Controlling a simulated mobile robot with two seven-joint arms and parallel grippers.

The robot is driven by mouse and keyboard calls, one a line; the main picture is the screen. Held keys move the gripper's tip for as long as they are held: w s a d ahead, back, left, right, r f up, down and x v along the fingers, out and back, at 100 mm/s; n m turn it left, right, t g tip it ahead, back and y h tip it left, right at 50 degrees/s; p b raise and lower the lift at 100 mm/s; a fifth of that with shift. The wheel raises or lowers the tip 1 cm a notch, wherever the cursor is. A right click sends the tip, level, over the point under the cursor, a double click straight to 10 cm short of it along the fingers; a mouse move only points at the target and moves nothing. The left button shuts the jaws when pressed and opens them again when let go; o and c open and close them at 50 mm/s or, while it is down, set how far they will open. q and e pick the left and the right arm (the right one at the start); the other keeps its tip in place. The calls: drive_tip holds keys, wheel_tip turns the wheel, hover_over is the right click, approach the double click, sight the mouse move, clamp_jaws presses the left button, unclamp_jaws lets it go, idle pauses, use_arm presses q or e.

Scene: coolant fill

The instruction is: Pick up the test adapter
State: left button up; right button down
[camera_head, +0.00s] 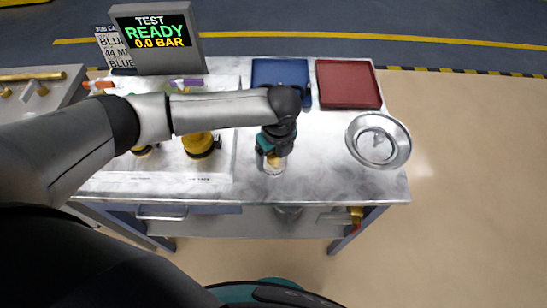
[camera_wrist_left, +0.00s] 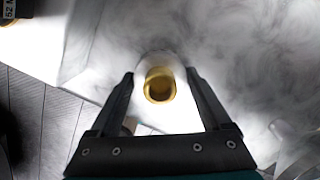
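My left gripper (camera_head: 274,152) points down over the front middle of the table, above a small brass piece (camera_head: 273,162) that looks like the test adapter. In the left wrist view the brass piece (camera_wrist_left: 160,84) shows as a round, hollow end between the two dark fingertips of the left gripper (camera_wrist_left: 160,78). The fingers are apart, with a gap on each side of the brass piece. A pale, round base or holder seems to lie around it. My gripper and arm hide part of this area in the head view. My right gripper does not show.
A blue tray (camera_head: 280,72) and a red tray (camera_head: 348,84) stand at the back. A round metal dish (camera_head: 378,140) lies at the right. A yellow-and-black part (camera_head: 199,146) stands left of the gripper. A display (camera_head: 157,38) reads "TEST READY 0.0 BAR". The front right table top is clear.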

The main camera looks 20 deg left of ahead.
sight(274, 153)
use_arm(q)
drive_tip(key=c, duration=0.9)
drive_tip(key=shift+o, duration=0.2)
drive_tip(key=shift+r, duration=0.1)
wheel_tip(274, 153, up, 20)
drive_tip(key=p, duration=0.3)
drive_tip(key=s+a+f+n+g+b, duration=0.1)
drive_tip(key=n+b, duration=0.4)
drive_tip(key=n, duration=0.8)
drive_tip(key=s+a+f+n+g+h+b, duration=0.1)
drive_tip(key=s+a+f+n+b, duration=0.2)
drive_tip(key=n, duration=1)
drive_tip(key=shift+s+b, duration=0.7)
drive_tip(key=shift+b, duration=0.6)
